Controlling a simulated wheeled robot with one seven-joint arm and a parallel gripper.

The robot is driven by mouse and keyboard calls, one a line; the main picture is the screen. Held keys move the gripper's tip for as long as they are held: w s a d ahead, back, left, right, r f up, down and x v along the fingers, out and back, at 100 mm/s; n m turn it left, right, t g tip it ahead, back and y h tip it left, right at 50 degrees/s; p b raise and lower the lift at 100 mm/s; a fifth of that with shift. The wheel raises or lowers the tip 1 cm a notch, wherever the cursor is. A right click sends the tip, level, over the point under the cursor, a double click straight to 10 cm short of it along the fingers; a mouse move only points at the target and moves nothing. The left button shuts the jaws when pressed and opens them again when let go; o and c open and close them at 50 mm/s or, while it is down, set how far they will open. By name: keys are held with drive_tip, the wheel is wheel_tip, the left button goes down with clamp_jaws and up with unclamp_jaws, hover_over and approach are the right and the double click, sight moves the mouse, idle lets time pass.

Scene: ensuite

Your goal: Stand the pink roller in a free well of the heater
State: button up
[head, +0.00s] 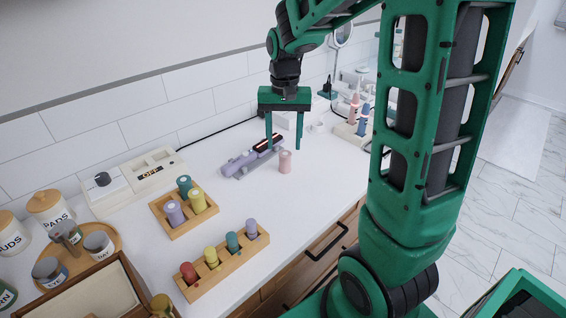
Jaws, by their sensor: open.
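The pink roller (285,162) stands upright on the white counter. My gripper (284,147) points down with its two green fingers apart, above and around the roller's place in the picture; the roller's top shows just below the fingertips. I cannot tell how far above it they are. A white unit (118,190) with a dark knob and a small display stands at the left against the wall and may be the heater; its wells are not clear. Another white block (346,130) at the back right holds upright pink and blue pieces; which is the heater I cannot tell for sure.
A lavender hair tool (240,163) lies just left of the pink roller. Two wooden racks (187,229) (229,272) hold coloured rollers in front. Lidded jars (50,207) and an open box (88,292) fill the left. The counter between roller and front edge is clear.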

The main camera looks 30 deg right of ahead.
sight(285, 153)
drive_tip(key=shift+s+f, duration=0.2)
drive_tip(key=shift+f, duration=2.35)
drive_tip(key=c, duration=1.2)
drive_tip(key=shift+r, duration=0.15)
